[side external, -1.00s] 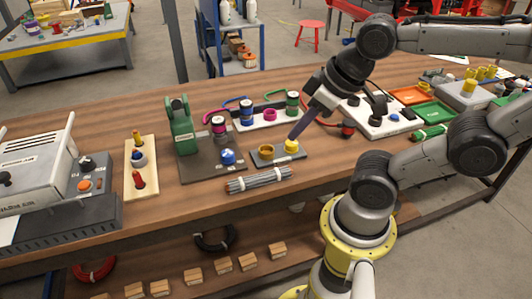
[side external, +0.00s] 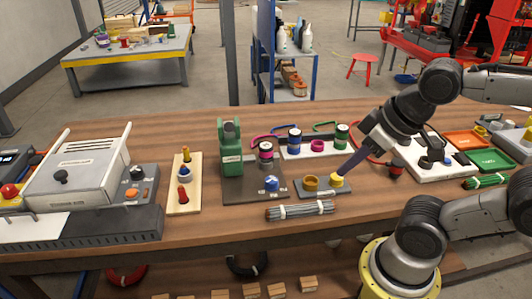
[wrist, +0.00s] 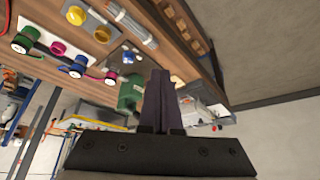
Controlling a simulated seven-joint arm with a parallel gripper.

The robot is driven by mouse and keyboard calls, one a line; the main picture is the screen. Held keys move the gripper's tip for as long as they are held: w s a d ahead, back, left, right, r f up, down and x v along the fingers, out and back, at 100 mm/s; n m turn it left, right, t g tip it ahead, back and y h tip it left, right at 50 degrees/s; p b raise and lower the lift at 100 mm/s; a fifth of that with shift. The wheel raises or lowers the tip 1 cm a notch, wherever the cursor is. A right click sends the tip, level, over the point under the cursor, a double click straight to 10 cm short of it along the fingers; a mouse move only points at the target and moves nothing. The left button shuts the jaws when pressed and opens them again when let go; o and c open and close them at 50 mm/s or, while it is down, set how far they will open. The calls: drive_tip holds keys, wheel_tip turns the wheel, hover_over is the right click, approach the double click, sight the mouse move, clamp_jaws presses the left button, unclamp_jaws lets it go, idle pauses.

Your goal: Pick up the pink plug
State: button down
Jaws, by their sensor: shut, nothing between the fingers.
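The pink plug (side external: 317,145) looks like a short pink cylinder on a white board, between a blue-banded part (side external: 294,139) and a green-banded part (side external: 342,137). In the wrist view the pink plug (wrist: 58,48) is at the upper left, well to the left of the fingers. My gripper (side external: 342,173) is shut and empty, its dark fingers slanting down toward the yellow plug (side external: 337,180). Whether they touch it I cannot tell. In the wrist view my gripper (wrist: 160,73) shows closed fingers, with nothing between them.
A brass-coloured ring (side external: 311,183) sits beside the yellow plug on a dark plate. A grey rod bundle (side external: 299,210) lies in front. A green pump stand (side external: 231,147) is to the left. A red cable (side external: 374,151) and a white board (side external: 430,158) are on the right.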

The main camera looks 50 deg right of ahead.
drive_tip(key=shift+c, duration=0.5)
unclamp_jaws()
